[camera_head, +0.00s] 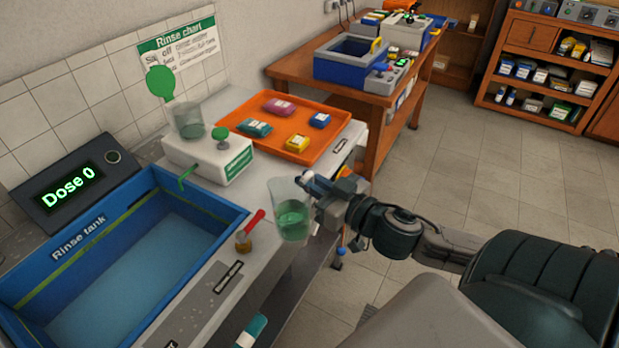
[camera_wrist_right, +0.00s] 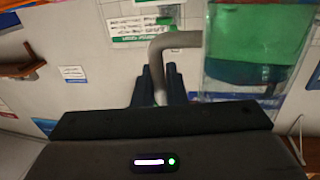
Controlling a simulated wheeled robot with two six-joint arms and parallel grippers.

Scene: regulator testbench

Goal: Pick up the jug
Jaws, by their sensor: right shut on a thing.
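The jug (camera_head: 291,212) is a clear vessel with green liquid in its lower part. It is near the front edge of the bench, and I cannot tell whether its base touches the surface. My right gripper (camera_head: 313,192) reaches it from the right. In the right wrist view the jug (camera_wrist_right: 243,50) is at the upper right, and its grey handle (camera_wrist_right: 170,42) lies between the fingers of the right gripper (camera_wrist_right: 160,82), which are shut on it. My left gripper is not in view.
A blue rinse tank (camera_head: 205,208) and a dose display (camera_head: 68,188) are at the left. A white dispenser (camera_head: 208,160) holds a clear beaker (camera_head: 187,120). A red-handled tool (camera_head: 250,229) stands left of the jug. An orange tray (camera_head: 259,120) holds several coloured packets.

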